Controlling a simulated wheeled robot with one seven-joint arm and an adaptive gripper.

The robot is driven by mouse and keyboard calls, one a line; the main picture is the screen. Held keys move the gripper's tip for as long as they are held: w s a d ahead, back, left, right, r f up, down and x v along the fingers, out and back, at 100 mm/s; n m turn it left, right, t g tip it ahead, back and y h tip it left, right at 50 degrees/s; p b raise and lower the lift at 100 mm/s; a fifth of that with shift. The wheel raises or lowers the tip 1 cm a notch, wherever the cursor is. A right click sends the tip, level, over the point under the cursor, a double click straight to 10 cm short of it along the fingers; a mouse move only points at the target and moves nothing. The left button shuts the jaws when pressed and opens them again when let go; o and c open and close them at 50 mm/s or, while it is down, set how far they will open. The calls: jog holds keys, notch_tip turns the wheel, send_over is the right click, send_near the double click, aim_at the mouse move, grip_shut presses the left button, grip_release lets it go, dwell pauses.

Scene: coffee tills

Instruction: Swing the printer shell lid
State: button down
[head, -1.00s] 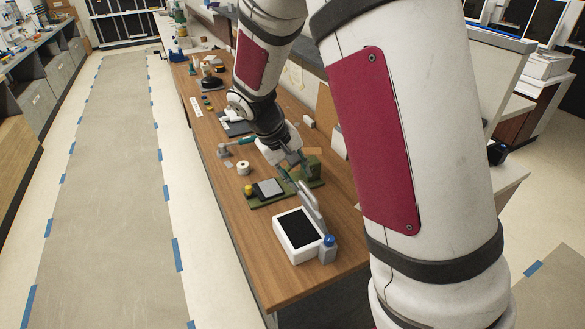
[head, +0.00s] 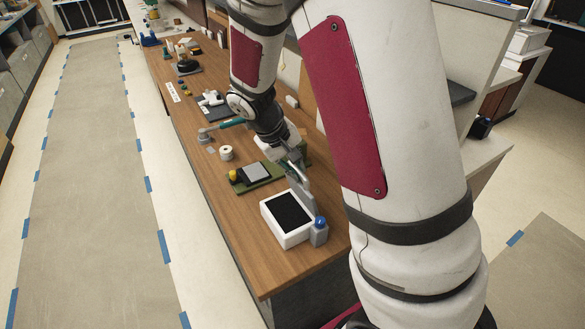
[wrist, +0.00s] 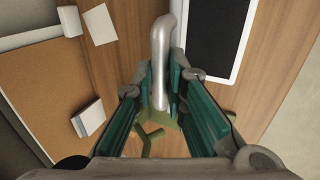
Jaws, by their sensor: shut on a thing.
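The printer shell (head: 272,232) is a white box with a black top panel near the front end of the wooden counter. A grey, raised piece that looks like its lid (head: 300,186) stands along its far right side. In the wrist view the lid (wrist: 161,40) is a rounded grey bar seen nearly edge-on, between the teal fingers of my gripper (wrist: 160,85). My gripper (head: 289,158) is shut on this piece. The box's black panel (wrist: 215,38) lies to the right of the fingers. My wrist partly hides the contact in the head view.
A grey post with a blue knob (head: 320,222) stands at the box's near right corner. A green board with a grey block (head: 257,172) and a white roll (head: 226,153) lie further back. Wood is bare left of the box. My arm blocks the right side.

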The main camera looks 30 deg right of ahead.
jog(key=d, duration=0.2)
jog(key=shift+s+d+r, duration=0.1)
jog(key=shift+d+r, duration=0.05)
jog(key=shift+d, duration=0.3)
jog(key=shift+d, duration=1)
jog(key=c, duration=1.5)
grip_release()
jog(key=shift+c, duration=0.2)
